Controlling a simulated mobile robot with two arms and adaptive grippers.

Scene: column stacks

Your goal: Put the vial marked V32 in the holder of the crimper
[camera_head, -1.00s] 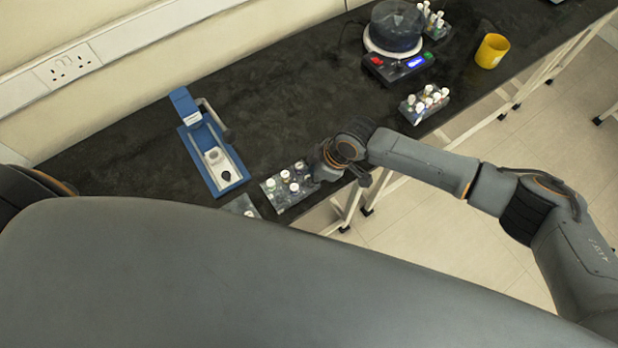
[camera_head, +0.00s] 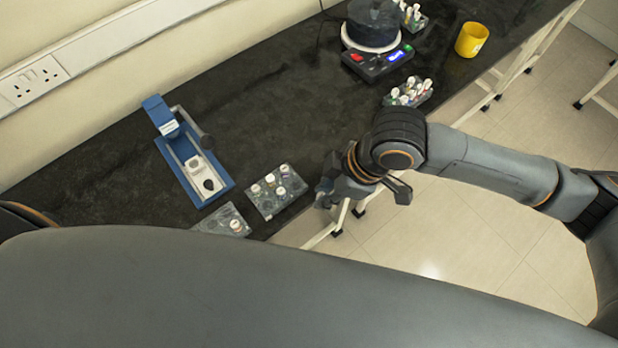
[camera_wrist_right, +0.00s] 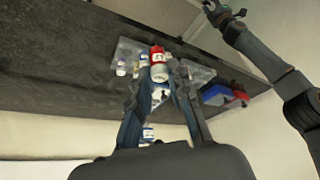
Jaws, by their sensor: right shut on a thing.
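My right gripper (camera_head: 325,192) is just right of the near vial rack, by the bench's front edge. In the right wrist view its fingers (camera_wrist_right: 160,78) are shut on a vial with a red band and white parts (camera_wrist_right: 158,68); its mark is unreadable. The blue crimper (camera_head: 173,152) stands on the bench left of the racks, its arm raised at the back. Its holder (camera_head: 208,185) is at the front end and shows a dark opening. My left gripper (camera_wrist_right: 224,14) shows small in the right wrist view, fingers apart, away from the bench.
The near vial rack (camera_head: 268,207) holds several white-capped vials. Another rack (camera_head: 222,222) lies left of it, partly hidden by my body. A stirrer device (camera_head: 378,65), more vial racks (camera_head: 408,92) and a yellow mug (camera_head: 471,40) stand farther right. The bench behind the near rack is clear.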

